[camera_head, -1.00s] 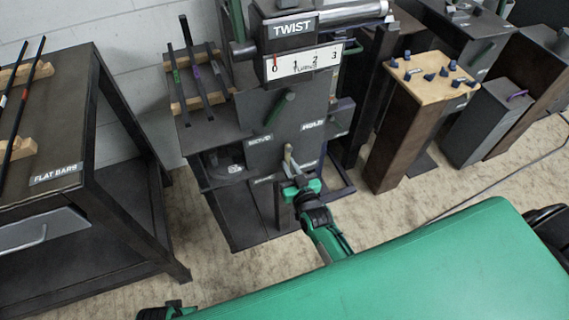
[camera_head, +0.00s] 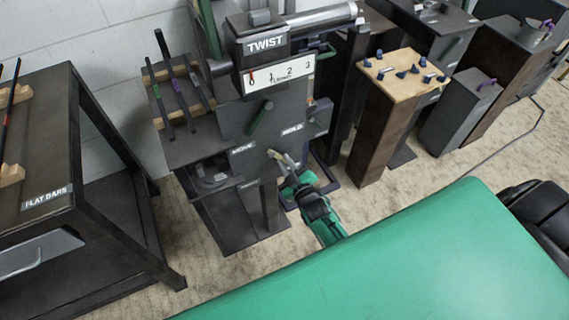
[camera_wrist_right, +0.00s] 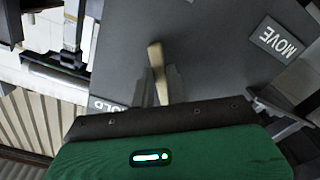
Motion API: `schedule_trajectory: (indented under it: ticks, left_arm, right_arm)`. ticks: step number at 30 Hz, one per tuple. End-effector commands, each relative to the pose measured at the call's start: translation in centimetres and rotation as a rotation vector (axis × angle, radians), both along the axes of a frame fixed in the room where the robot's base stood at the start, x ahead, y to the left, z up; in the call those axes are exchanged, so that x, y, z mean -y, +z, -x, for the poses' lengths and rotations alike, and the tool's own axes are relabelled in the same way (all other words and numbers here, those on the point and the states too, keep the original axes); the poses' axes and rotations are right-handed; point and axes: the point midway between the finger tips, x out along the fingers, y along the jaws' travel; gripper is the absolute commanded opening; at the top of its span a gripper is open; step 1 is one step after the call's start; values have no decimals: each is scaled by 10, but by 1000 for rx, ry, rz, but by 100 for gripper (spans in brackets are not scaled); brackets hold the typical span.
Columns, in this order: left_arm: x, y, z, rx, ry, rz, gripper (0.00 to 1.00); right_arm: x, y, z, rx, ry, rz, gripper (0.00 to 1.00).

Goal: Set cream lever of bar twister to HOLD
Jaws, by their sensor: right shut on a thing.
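The bar twister (camera_head: 240,110) stands in the middle of the head view, with a dark panel on its front. The panel carries a MOVE label (camera_head: 243,147) on the left and a HOLD label (camera_head: 292,129) on the right. The cream lever (camera_head: 273,154) is below and between the labels, its visible end slanting up-left. It also shows in the right wrist view (camera_wrist_right: 156,65), with MOVE at upper right and HOLD partly hidden at lower left. My right gripper (camera_head: 290,172) is shut on the lever; its fingertips are mostly hidden. My left gripper is out of view.
A green handle (camera_head: 261,118) sits above the lever on the panel. The scale's red pointer (camera_head: 251,77) is near 0. A flat-bar table (camera_head: 50,150) stands left, and a wood-topped pedestal (camera_head: 385,110) with blue pegs right. My green body fills the lower front.

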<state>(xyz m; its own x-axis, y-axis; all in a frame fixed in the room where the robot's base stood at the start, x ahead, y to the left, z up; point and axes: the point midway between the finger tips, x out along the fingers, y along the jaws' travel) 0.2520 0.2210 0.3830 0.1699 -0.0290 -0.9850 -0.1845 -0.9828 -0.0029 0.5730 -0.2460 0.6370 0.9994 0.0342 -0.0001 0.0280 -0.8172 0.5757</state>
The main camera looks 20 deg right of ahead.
Motion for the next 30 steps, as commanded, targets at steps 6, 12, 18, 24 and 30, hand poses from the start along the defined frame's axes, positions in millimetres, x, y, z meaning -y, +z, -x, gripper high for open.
schedule_trajectory:
  ticks: [6,12,18,24,30]
  left_arm:
    - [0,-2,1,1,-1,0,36]
    - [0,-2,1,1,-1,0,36]
    - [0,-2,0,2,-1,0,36]
    - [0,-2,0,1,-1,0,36]
    - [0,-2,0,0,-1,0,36]
  right_arm:
    - [1,0,0,1,0,16,0]
    - [1,1,0,1,0,16,0]
    - [1,1,0,1,0,15,36]
    - [1,1,0,0,0,13,36]
    - [1,0,9,0,-1,13,36]
